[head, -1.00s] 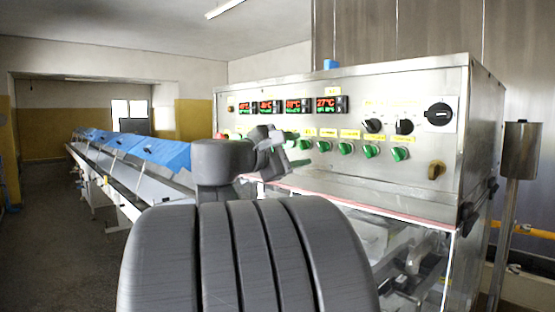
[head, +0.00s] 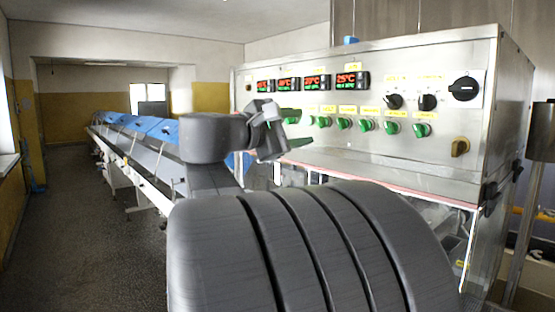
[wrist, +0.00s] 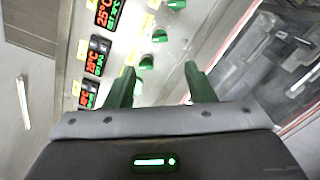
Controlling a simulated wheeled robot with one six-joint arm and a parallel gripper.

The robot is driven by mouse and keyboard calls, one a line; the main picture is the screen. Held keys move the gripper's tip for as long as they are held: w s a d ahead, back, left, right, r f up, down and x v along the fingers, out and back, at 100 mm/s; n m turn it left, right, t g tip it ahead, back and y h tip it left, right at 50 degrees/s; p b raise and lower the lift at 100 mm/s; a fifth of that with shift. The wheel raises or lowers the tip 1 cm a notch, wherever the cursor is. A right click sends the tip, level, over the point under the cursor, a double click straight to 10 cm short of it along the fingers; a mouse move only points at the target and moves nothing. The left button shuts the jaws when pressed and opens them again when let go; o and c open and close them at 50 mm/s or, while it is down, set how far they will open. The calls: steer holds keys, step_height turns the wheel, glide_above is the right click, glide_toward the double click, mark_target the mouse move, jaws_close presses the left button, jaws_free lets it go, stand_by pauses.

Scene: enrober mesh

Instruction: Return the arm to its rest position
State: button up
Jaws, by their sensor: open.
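My gripper (head: 282,134) is at the end of my dark arm, in front of the steel machine's control panel in the head view. It also shows in the wrist view (wrist: 160,70), where its two green fingers stand wide apart with nothing between them. Behind the fingers in that view are green knobs (wrist: 153,35) and red-lit displays (wrist: 104,14), seen tilted. I cannot tell the exact gap between the fingers and the panel. My large ribbed arm part fills the lower middle of the head view.
The steel machine (head: 405,85) stands close on the right, with a black rotary switch (head: 464,89) and a ledge below its panel. A long conveyor with blue covers (head: 150,127) runs back at left. The floor (head: 90,220) left of it is clear. A post (head: 541,132) stands far right.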

mark_target(339, 124)
steer(key=p+x, duration=0.3)
steer(key=x, duration=1)
steer(key=shift+w+d, duration=0.15)
steer(key=shift+d, duration=0.05)
